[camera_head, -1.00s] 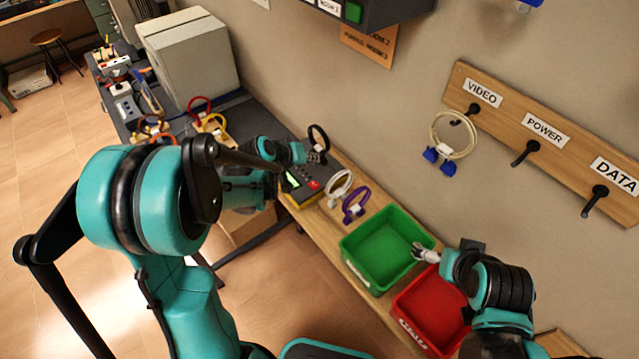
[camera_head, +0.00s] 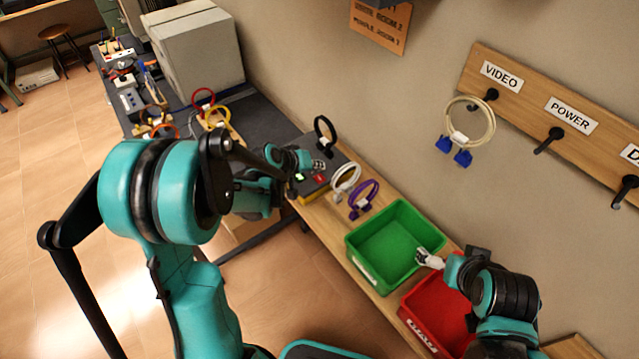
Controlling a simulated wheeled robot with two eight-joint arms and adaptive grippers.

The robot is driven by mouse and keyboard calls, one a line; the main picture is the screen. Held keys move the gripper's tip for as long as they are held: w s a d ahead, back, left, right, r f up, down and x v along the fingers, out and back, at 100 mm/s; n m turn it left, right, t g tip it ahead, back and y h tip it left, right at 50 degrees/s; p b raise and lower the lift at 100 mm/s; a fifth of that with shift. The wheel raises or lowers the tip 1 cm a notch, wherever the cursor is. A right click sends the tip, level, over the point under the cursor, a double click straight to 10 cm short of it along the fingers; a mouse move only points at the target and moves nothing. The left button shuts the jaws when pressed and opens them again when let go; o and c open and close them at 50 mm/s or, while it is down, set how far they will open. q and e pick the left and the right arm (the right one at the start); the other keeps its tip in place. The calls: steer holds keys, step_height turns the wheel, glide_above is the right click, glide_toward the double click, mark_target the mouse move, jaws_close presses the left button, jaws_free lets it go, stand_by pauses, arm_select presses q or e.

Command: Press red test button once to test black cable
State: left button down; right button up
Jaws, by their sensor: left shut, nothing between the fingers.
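The dark tester (camera_head: 312,192) with a yellow side sits on the wooden bench, its small green display lit. Its red test button (camera_head: 319,178) shows just below my left gripper (camera_head: 319,166), which is shut and empty. I cannot tell whether the fingertips touch the button. The black cable (camera_head: 318,125) is a loop standing at the back of the tester, just behind my left gripper.
A white cable (camera_head: 346,178) and a purple cable (camera_head: 364,197) stand right of the tester. The green bin (camera_head: 352,253) and red bin (camera_head: 412,322) follow along the bench. A beige cable (camera_head: 488,112) hangs on the VIDEO hook. A grey box (camera_head: 200,62) stands behind.

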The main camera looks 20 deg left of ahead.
mark_target(324, 175)
arm_select(q)
steer(key=shift+f+b, duration=0.6)
steer(key=shift+f, duration=0.55)
arm_select(e)
steer(key=shift+f, duration=1.05)
arm_select(q)
steer(key=shift+f+b, duration=0.4)
steer(key=shift+b, duration=0.05)
arm_select(e)
steer(key=shift+f, duration=0.45)
arm_select(q)
steer(key=shift+f+b, duration=0.4)
steer(key=shift+b, duration=0.05)
arm_select(e)
steer(key=shift+f, duration=0.4)
arm_select(q)
steer(key=shift+r+p, duration=0.6)
steer(key=shift+r, duration=0.25)
arm_select(e)
steer(key=shift+r, duration=0.6)
arm_select(q)
steer(key=shift+r, duration=0.15)
step_height(324, 175, up, 5)
steer(key=p, duration=0.3)
steer(key=shift+p, duration=0.4)
arm_select(e)
step_height(324, 175, up, 4)
steer(key=shift+f, duration=0.15)
